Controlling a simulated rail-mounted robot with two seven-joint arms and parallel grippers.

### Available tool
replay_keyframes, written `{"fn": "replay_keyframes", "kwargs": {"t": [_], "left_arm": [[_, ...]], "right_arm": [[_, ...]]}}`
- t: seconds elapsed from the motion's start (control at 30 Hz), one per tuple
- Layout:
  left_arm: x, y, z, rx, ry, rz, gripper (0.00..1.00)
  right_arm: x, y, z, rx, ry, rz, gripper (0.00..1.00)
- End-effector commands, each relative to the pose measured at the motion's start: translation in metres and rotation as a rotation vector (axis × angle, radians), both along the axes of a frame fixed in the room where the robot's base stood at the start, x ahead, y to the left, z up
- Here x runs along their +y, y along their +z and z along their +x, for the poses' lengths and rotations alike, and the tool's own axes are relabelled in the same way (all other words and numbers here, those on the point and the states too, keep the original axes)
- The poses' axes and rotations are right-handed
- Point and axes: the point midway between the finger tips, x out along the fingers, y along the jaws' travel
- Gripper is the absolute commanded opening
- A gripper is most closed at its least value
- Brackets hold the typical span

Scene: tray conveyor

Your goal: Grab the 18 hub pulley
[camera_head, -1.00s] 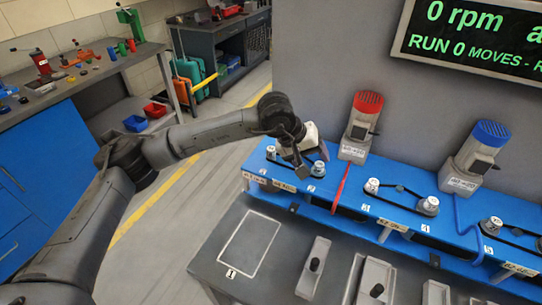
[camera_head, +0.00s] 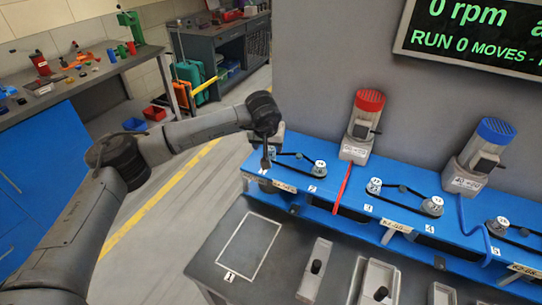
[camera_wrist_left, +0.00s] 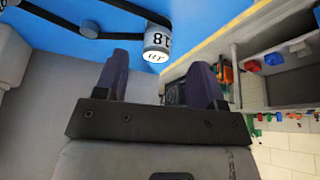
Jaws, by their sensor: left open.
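The 18 hub pulley (camera_wrist_left: 157,42) is a small silver-white cylinder with a dark "18" on its side, seen in the left wrist view. It stands on the blue bench, with a black belt running from it to the left. My left gripper (camera_wrist_left: 159,82) is open, and the pulley shows just beyond and between its two dark fingertips, not held. In the head view my left gripper (camera_head: 266,160) points down at the left end of the blue bench (camera_head: 345,197) and mostly hides the pulley there. My right gripper is out of view.
Another silver pulley (camera_head: 319,167) stands at the right end of the same belt. A red-capped motor (camera_head: 363,125) and a blue-capped motor (camera_head: 478,157) stand behind, with more belted pulleys to the right. A grey table (camera_head: 215,268) with fixtures lies in front.

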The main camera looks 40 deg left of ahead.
Motion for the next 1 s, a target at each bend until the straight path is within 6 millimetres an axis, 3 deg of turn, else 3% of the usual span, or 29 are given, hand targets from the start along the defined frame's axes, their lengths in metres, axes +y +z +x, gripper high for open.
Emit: {"fn": "replay_keyframes", "kwargs": {"t": [0.17, 0.5, 0.87, 1.0], "left_arm": [[0.001, -0.009, 0.003, 0.001, 0.0, 0.0, 0.63], [0.007, -0.046, 0.019, 0.0, 0.0, -0.001, 0.63], [0.008, -0.05, 0.021, 0.0, 0.0, -0.001, 0.63], [0.008, -0.05, 0.021, 0.0, 0.0, -0.001, 0.51]], "right_arm": [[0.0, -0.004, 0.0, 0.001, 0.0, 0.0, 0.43], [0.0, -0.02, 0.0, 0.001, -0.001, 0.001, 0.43], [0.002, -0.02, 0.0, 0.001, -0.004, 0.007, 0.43], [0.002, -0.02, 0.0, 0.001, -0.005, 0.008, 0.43]]}}
